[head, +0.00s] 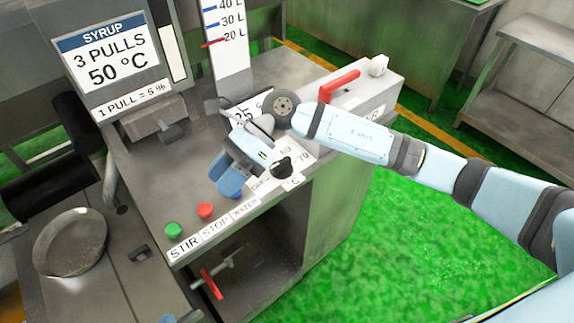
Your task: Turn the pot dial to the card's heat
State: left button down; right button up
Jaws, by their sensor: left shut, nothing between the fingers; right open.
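The card (112,58) at the upper left reads SYRUP, 3 PULLS, 50 °C. The dial is a black knob (282,166) on the counter panel, on a white scale (300,152) where 70 and °C show. Its exact setting is too small to read. My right gripper (226,178) is open, with blue fingers over the panel just left of the knob. It looks apart from the knob and hides part of the scale. Only a small blue tip of what looks like my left gripper (167,318) shows at the bottom edge.
Green (173,229) and red (205,210) buttons sit at the counter's front, by STIR, STOP and WATER labels. A red lever (339,86) stands behind my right arm. A red-handled valve (211,284) is below. A round metal pan (70,243) is at left.

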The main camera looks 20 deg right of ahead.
jog(key=w+d+f+n+t+h+b, duration=0.2)
jog(key=w+d+n+h, duration=0.1)
jog(key=w+d+h, duration=0.3)
jog(key=t+h, duration=0.3)
jog(key=h, duration=0.2)
send_near(288, 158)
jog(key=shift+n, duration=0.4)
jog(key=f, duration=1)
jog(key=shift+w+a+f, duration=0.1)
jog(key=shift+w+a, duration=0.05)
jog(key=shift+a, duration=0.05)
jog(key=shift+c, duration=0.3)
grip_shut()
